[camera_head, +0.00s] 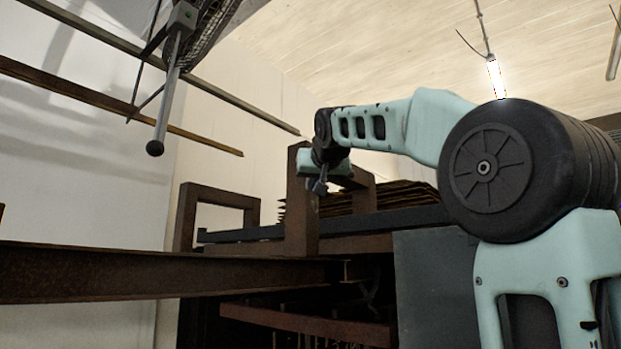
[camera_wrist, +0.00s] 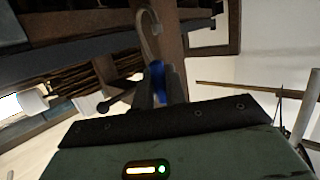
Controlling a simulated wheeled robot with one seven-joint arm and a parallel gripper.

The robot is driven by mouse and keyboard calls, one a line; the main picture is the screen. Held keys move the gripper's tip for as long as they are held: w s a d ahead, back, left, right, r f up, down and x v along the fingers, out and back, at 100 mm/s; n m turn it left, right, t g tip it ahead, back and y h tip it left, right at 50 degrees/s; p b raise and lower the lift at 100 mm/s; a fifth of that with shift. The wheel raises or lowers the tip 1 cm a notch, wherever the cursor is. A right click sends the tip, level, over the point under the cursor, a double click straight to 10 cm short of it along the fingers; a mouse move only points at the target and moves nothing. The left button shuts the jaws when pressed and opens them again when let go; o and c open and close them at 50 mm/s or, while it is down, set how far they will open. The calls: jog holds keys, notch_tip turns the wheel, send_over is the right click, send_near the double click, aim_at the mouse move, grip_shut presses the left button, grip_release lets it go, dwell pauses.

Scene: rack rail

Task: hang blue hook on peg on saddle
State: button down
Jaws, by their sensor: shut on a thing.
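My gripper (camera_head: 318,186) is near the centre of the head view, by a rusty brown post. In the wrist view my gripper (camera_wrist: 158,98) is shut on the blue part of the blue hook (camera_wrist: 158,71). A pale curved hook end rises above the jaws. The hook cannot be made out in the head view. A grey peg (camera_head: 168,95) with a dark ball tip runs from a small grey bracket, apparently the saddle (camera_head: 183,17), at upper left, well apart from my gripper. A grey rod at the wrist view's right edge may be this peg; I cannot tell.
A rusty beam (camera_head: 130,273) crosses the lower left. A rusty frame (camera_head: 302,215) stands close behind my gripper, with stacked brown sheets (camera_head: 400,194) beside it. Long rails (camera_head: 100,98) run along the wall. Open space lies between my gripper and the peg.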

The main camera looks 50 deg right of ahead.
jog(key=w+d+f+p, duration=0.1)
jog(key=w+d+f, duration=0.1)
jog(key=d, duration=0.8)
jog(key=shift+w, duration=0.45)
jog(key=shift+d+f, duration=0.1)
jog(key=shift+f, duration=0.25)
dwell(0.5)
jog(key=c, duration=1.4)
grip_release()
jog(key=shift+o, duration=0.2)
jog(key=b+v, duration=0.7)
jog(key=v, duration=1)
jog(key=shift+s, duration=0.25)
